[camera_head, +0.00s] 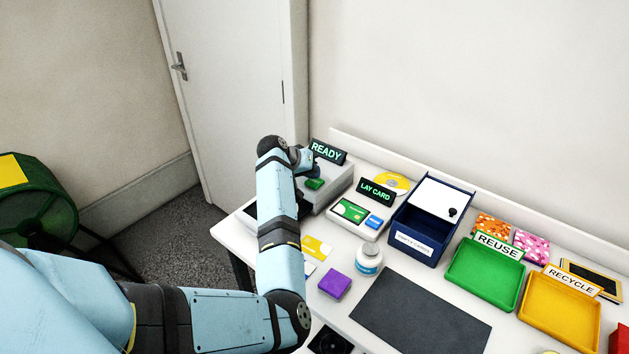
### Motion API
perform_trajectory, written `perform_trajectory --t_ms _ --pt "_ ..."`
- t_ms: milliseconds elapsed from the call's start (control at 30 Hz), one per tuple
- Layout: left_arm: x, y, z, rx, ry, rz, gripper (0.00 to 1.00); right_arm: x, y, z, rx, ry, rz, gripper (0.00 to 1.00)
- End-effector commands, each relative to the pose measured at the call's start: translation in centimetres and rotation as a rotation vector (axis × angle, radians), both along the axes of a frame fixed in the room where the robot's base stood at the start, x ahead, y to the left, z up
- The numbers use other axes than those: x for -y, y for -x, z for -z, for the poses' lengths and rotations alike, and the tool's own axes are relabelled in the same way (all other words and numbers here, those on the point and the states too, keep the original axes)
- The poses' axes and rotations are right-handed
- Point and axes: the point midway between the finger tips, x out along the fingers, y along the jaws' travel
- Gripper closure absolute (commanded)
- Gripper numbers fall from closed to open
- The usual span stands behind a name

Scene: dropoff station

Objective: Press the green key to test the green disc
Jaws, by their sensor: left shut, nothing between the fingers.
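The green key (314,184) sits on the front part of a grey tester (327,192) at the left end of the table. The tester's sign (327,152) reads READY in green letters. My left arm reaches up across the table's left end, and my left gripper (304,161) is shut and empty just behind and above the green key. The gripper's tips are small and partly hidden, and I cannot tell whether they touch the tester. I see no green disc; part of the tester is hidden behind my arm. My right gripper is not in view.
A card reader (345,229) with a LAY CARD sign (376,193) and a yellow disc (394,181) stand right of the tester. Further right are a blue box (407,240), a green REUSE tray (463,284) and a yellow RECYCLE tray (540,319).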

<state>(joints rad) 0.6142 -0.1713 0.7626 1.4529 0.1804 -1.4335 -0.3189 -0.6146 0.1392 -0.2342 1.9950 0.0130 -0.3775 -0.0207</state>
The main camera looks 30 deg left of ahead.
Motion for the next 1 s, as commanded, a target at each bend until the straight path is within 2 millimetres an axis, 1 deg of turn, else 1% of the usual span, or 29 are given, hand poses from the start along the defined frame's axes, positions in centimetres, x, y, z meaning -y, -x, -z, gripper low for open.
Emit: perform_trajectory --t_ms 333,1000 --pt "-0.02 0.00 0.02 0.000 0.000 0.000 1.00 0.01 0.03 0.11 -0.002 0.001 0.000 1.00" --pt "-0.05 0.01 0.82 0.000 -0.001 -0.001 1.00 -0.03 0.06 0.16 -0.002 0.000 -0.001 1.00"
